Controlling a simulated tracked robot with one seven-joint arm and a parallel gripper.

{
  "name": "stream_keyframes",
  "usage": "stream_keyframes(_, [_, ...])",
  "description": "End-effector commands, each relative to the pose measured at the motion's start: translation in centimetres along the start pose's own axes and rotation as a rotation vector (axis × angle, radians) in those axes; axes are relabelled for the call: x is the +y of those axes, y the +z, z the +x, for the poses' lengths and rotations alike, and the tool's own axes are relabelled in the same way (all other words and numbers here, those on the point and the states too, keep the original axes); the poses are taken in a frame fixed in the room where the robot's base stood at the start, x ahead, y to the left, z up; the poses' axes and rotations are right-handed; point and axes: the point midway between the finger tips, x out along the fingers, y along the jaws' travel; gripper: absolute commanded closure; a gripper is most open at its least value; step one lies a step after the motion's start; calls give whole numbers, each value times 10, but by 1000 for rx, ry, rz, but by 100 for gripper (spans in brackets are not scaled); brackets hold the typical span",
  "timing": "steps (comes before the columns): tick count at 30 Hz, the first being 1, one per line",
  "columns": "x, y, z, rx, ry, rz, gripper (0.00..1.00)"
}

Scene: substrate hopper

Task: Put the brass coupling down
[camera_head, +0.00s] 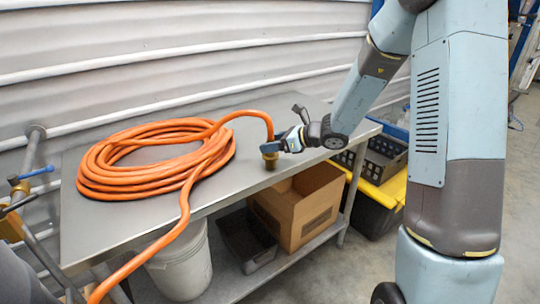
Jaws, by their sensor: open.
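The brass coupling (270,161) is at the free end of the orange hose (160,161), upright at the steel table's (215,195) surface near its front edge. I cannot tell whether its base touches the table. My gripper (272,147) reaches in from the right, with its fingers at the top of the coupling. It is open, and the fingers partly hide the join between hose and coupling. The hose arches up from its coil and down to the coupling.
The coil fills the left of the table, and a hose run hangs over the front edge. A cardboard box (298,212), a white bucket (180,264) and a dark bin (247,240) stand below. A pipe with a blue-handled valve (36,172) is at left.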

Motion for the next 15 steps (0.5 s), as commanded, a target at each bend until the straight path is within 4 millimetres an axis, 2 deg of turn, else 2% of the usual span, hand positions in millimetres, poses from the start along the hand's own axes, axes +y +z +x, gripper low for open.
stream_keyframes(3, [0, 1, 18, -1, 3, -1, 33])
stream_keyframes(6, [0, 1, 25, 0, 1, 0, 33])
stream_keyframes(12, [0, 1, 25, 0, 0, -1, 33])
stream_keyframes(15, [0, 1, 25, 0, 0, -1, 42])
